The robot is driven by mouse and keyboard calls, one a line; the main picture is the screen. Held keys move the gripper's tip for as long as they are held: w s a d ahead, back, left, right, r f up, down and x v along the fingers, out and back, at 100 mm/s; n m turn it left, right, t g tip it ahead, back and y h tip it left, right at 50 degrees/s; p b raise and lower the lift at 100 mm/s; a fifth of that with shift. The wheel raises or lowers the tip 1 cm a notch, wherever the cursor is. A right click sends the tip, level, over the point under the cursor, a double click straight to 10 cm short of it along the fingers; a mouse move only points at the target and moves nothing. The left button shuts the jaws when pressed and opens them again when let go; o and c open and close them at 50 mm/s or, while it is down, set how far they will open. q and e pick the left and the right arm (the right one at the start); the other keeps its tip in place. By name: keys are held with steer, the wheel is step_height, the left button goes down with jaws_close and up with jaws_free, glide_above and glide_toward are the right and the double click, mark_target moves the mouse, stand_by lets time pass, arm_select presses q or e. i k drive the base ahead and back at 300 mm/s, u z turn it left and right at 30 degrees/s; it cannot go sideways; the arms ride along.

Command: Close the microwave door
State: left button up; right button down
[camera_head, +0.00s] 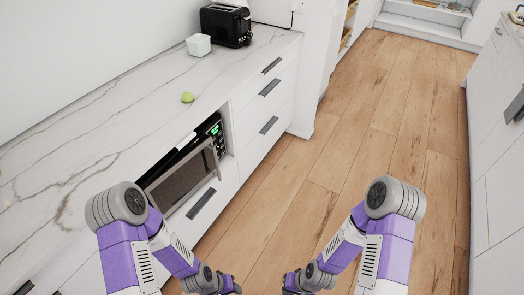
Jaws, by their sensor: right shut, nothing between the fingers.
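The microwave (216,132) is built into the white cabinet under the left counter, with a green display on its panel. Its door (185,180) stands partly open, with a dark window and a metal handle near its right edge. A dark gap shows between the door and the body. My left gripper (232,287) is low at the bottom edge, below and apart from the door; its fingers are too small and cut off to judge. My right gripper (291,284) is shut and empty over the floor, right of the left gripper and apart from the door.
A marble counter (110,125) runs above the microwave, bearing a green round fruit (187,97), a white container (199,45) and a black toaster (226,25). White drawers (265,105) stand right of the microwave. The wooden floor (345,135) is clear; white cabinets (495,150) line the right.

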mark_target(196, 165)
steer(key=z, duration=0.2)
steer(key=i, duration=1.05)
steer(key=u, duration=0.4)
